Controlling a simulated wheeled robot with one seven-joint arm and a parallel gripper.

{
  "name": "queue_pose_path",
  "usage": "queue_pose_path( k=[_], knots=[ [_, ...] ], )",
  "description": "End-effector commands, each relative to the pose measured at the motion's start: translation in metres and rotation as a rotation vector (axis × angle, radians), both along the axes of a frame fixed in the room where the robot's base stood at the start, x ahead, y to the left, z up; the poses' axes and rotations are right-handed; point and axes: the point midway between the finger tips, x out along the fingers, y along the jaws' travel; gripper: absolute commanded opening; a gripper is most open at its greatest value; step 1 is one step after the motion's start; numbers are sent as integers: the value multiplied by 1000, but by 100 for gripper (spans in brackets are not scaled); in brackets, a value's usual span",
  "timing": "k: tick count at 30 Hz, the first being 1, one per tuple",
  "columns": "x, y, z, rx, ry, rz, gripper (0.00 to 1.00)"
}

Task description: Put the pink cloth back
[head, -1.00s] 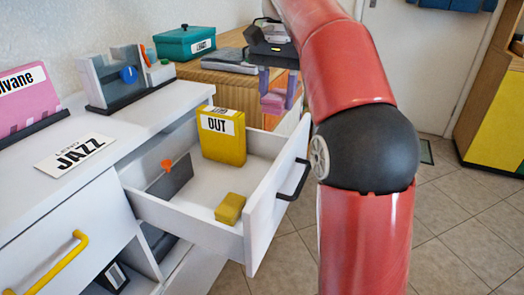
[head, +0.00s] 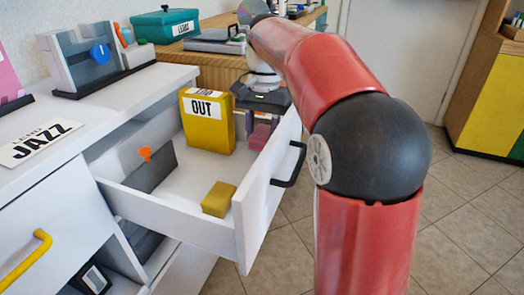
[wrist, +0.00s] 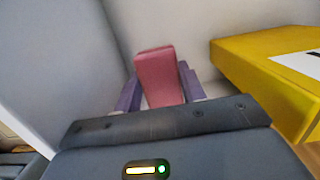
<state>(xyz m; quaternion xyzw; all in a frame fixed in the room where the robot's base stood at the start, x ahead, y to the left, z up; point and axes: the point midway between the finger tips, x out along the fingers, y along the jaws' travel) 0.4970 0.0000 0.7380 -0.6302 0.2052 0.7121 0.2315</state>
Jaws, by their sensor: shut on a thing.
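The pink cloth (head: 260,137) is a small folded block. It also shows in the wrist view (wrist: 160,75), between the two purple fingers of my gripper (wrist: 160,92). My gripper (head: 260,128) is shut on it and is down inside the open white drawer (head: 186,210), near its back right corner. The yellow OUT box (head: 208,135) stands in the drawer just left of my gripper. In the wrist view the yellow box (wrist: 270,75) is close on the right. I cannot tell whether the cloth touches the drawer floor.
A yellow block (head: 219,199) lies at the drawer's front right. A dark grey divider with an orange knob (head: 150,172) stands at the left. The drawer's middle floor is bare. The drawer front has a black handle (head: 289,165). A JAZZ card (head: 38,142) lies on the white top.

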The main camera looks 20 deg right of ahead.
Motion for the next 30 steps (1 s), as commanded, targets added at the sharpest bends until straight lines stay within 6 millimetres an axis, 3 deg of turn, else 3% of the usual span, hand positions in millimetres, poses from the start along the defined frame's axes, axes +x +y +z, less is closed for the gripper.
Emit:
queue_pose_path(
  k=[9, 20, 21, 24, 26, 30],
  knots=[
    [0, 0, -41, 0, 1, 0, 19],
    [0, 0, -45, 0, 0, 0, 19],
    [0, 0, -45, 0, -1, 0, 42],
    [0, 0, -45, -1, -1, 0, 55],
    [0, 0, -44, 0, 0, 0, 62],
    [0, 0, -44, 0, 0, 0, 62]
  ],
)
